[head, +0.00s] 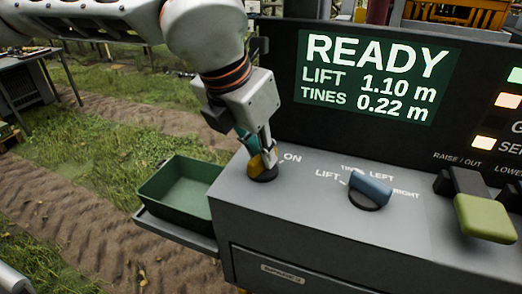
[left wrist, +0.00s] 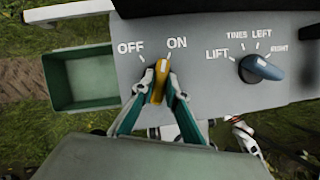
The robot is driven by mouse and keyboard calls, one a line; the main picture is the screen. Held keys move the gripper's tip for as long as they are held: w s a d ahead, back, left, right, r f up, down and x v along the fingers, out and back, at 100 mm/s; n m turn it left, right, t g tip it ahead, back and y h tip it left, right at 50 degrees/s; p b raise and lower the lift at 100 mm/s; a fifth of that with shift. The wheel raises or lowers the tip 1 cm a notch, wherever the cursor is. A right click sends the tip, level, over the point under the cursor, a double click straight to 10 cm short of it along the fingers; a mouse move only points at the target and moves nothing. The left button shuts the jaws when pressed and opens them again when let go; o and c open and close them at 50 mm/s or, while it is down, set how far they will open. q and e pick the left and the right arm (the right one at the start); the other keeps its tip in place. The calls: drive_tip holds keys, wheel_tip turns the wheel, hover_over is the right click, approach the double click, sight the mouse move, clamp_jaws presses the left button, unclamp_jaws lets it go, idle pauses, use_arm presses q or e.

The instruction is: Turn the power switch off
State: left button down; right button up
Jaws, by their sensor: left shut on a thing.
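The power switch is a yellow-orange knob (head: 257,166) on a black round base at the left end of the grey console top. It also shows in the left wrist view (left wrist: 159,80), below the printed OFF and ON marks. Its far end points up, nearer to ON than to OFF. My left gripper (head: 262,158) comes down from above and is shut on the knob, one finger on each side. In the left wrist view the fingers (left wrist: 158,92) partly cover the knob's sides. My right gripper does not show clearly in either view.
A blue selector knob (head: 370,189) with LIFT, TINES, LEFT and RIGHT marks sits to the right. A green lever (head: 485,217) stands farther right. The screen (head: 376,78) reads READY. An empty green tray (head: 177,194) adjoins the console's left side.

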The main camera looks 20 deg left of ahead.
use_arm(q)
drive_tip(key=shift+d+n+y, duration=0.1)
drive_tip(key=shift+n+y, duration=0.3)
drive_tip(key=shift+n, duration=0.5)
drive_tip(key=n+y, duration=0.1)
drive_tip(key=n, duration=0.2)
drive_tip(key=n+y, duration=0.1)
drive_tip(key=n, duration=0.2)
drive_tip(key=shift+d, duration=0.15)
drive_tip(key=shift+n+y, duration=0.4)
drive_tip(key=shift+n, duration=0.4)
drive_tip(key=shift+g, duration=0.3)
drive_tip(key=c, duration=2)
unclamp_jaws()
